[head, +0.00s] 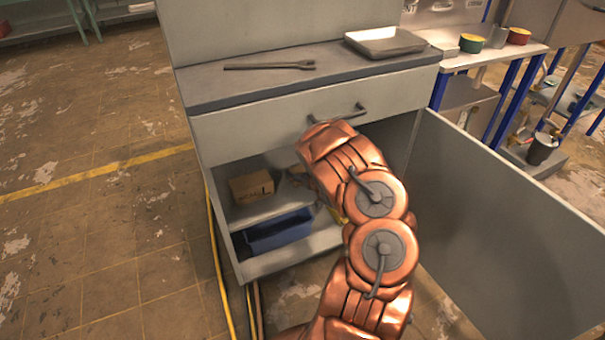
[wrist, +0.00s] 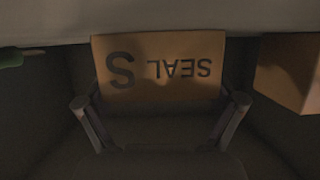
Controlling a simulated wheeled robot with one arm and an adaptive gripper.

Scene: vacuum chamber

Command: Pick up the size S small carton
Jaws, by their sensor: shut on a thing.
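The size S small carton (wrist: 160,68) is brown cardboard with a large dark "S" and the word "SEAL" upside down on the face in the wrist view. My gripper (wrist: 160,103) has one finger at each side of this carton and is shut on it. In the head view my copper arm reaches into the open cabinet, and it hides my gripper and most of what is around it.
Another brown carton (head: 252,187) stands on the cabinet shelf (head: 262,211); a carton (wrist: 289,74) also shows at the right in the wrist view. A blue bin (head: 278,232) sits below. The open door (head: 500,230) stands right of my arm, and the drawer handle (head: 338,115) juts out above.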

